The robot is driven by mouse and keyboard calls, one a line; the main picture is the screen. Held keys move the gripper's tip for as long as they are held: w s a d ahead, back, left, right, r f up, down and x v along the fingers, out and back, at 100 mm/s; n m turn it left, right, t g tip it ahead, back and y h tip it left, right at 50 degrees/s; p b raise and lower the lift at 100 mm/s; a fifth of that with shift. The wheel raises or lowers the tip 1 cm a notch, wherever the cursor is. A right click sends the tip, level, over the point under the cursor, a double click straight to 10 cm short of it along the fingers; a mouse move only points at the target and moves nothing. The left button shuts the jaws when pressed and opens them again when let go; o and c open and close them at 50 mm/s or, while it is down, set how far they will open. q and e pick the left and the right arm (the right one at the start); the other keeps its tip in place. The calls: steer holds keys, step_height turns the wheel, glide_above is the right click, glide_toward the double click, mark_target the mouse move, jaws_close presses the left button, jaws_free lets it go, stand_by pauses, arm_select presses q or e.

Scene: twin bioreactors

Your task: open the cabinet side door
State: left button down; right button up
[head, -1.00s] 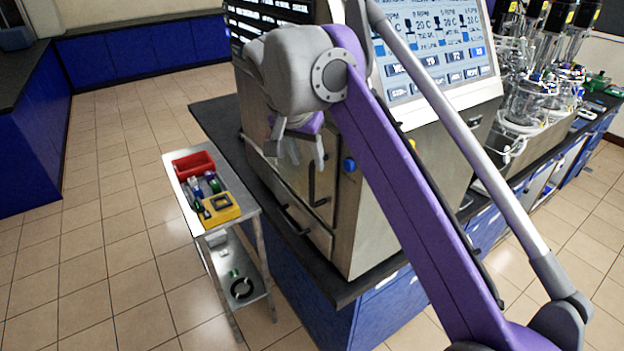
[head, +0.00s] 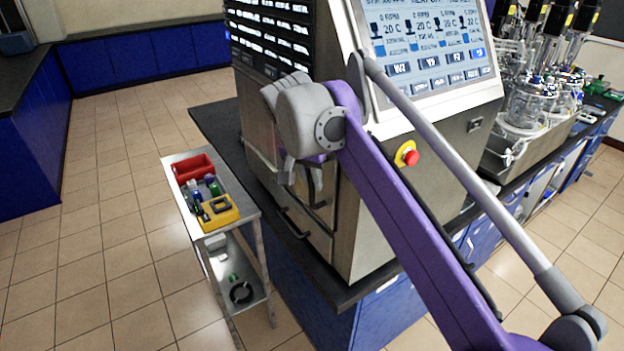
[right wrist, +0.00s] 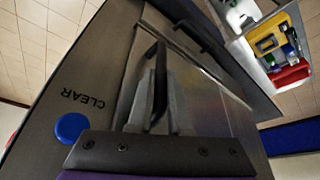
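The steel cabinet's side door (right wrist: 210,105) is a flat panel that looks flush with the side wall. Its black bar handle (right wrist: 160,75) stands out from it and also shows in the head view (head: 319,205). My right gripper (head: 302,178) is at the cabinet side, by the upper part of this handle. In the right wrist view its two grey fingers (right wrist: 158,98) are apart, with the handle between them. I cannot tell whether they touch it. My left gripper is in neither view.
A blue button (right wrist: 71,127) sits beside the door under the word CLEAR. A second black handle (head: 294,222) is lower on the cabinet. A steel cart (head: 252,205) with a red bin (head: 193,168) and yellow rack (head: 218,213) stands close by at the left. A red stop button (head: 411,157) is on the front.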

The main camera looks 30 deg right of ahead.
jaws_close()
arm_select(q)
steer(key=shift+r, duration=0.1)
arm_select(e)
steer(key=shift+r, duration=0.1)
stand_by(1.0)
